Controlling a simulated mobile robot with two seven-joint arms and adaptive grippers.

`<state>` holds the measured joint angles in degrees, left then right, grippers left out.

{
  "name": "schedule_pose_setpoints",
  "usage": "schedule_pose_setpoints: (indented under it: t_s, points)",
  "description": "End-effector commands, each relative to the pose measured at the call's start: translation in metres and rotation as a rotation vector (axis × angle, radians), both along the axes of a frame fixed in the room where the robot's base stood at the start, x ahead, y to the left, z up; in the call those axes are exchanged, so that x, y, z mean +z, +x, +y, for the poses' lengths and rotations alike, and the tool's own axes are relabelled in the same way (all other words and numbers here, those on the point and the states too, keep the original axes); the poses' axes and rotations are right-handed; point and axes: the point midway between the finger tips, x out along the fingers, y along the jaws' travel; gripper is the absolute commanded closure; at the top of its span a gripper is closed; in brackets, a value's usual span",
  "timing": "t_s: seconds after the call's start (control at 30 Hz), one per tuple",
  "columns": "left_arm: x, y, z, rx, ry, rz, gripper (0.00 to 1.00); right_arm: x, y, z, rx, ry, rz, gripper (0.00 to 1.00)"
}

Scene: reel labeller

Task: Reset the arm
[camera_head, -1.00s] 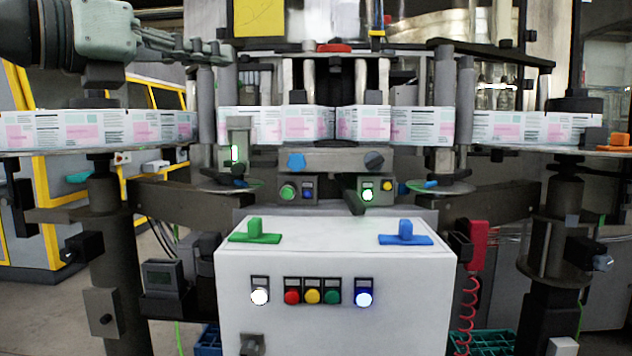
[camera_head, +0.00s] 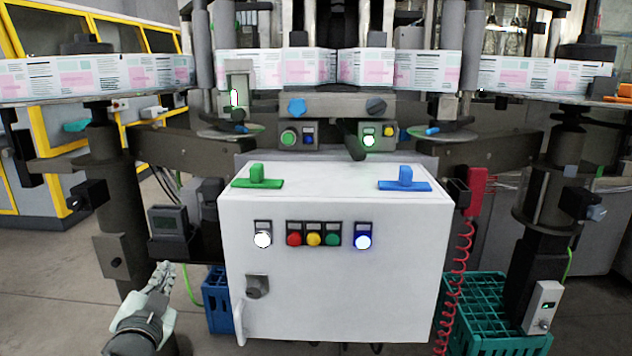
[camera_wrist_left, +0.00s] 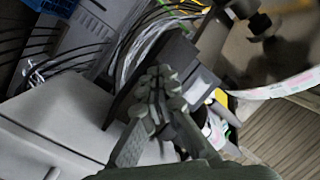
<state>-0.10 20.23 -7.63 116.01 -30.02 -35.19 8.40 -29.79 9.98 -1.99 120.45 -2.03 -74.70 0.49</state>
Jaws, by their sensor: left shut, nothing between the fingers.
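My left gripper (camera_head: 161,277) is low at the lower left in the head view, left of the white control box (camera_head: 325,275). Its fingers point up and are together, with nothing between them. In the left wrist view the shut fingers (camera_wrist_left: 158,82) show in the middle, with the pale side of the box (camera_wrist_left: 60,125) to their left. The gripper appears apart from the box. My right gripper is not in the frames.
A green T-handle (camera_head: 257,179) and a blue T-handle (camera_head: 404,181) sit on the box top. A blue crate (camera_head: 215,297) and a green crate (camera_head: 485,310) stand on the floor. Label reels (camera_head: 535,76) run across the back. Floor (camera_head: 60,300) at the left is clear.

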Motion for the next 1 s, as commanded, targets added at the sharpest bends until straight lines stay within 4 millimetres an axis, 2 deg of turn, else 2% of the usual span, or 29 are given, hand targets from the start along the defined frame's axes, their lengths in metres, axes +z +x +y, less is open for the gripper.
schedule_pose_setpoints:
  t_s: [0.03,0.1,0.17,0.2,0.27,0.3,0.4,0.5,0.6,0.7,0.83,1.0]
  points:
    - [-0.038,-0.014,0.005,0.03,-0.047,0.093,1.0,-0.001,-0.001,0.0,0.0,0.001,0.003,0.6]
    - [-0.087,-0.036,0.01,0.071,-0.107,0.222,1.0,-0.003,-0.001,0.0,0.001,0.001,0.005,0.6]
    - [-0.127,-0.059,0.012,0.104,-0.155,0.333,1.0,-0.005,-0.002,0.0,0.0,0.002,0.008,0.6]
    - [-0.153,-0.076,0.013,0.124,-0.186,0.406,1.0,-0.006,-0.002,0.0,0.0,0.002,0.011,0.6]
    - [-0.189,-0.105,0.012,0.155,-0.229,0.516,1.0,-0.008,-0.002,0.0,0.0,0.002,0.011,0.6]
    - [-0.212,-0.125,0.01,0.173,-0.258,0.59,1.0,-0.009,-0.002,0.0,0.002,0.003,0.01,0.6]
    - [-0.263,-0.18,0.004,0.215,-0.326,0.771,1.0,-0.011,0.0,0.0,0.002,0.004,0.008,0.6]
    - [-0.3,-0.232,-0.005,0.246,-0.382,0.928,1.0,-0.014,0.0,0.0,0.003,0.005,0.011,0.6]
    - [-0.323,-0.273,-0.013,0.267,-0.422,1.047,1.0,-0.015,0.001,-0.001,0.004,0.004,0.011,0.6]
    - [-0.335,-0.3,-0.019,0.279,-0.447,1.121,1.0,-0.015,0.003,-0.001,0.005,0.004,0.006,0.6]
    - [-0.341,-0.313,-0.022,0.285,-0.46,1.158,1.0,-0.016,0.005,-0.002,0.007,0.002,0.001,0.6]
    - [-0.341,-0.313,-0.022,0.284,-0.46,1.159,1.0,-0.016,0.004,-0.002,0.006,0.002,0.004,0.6]
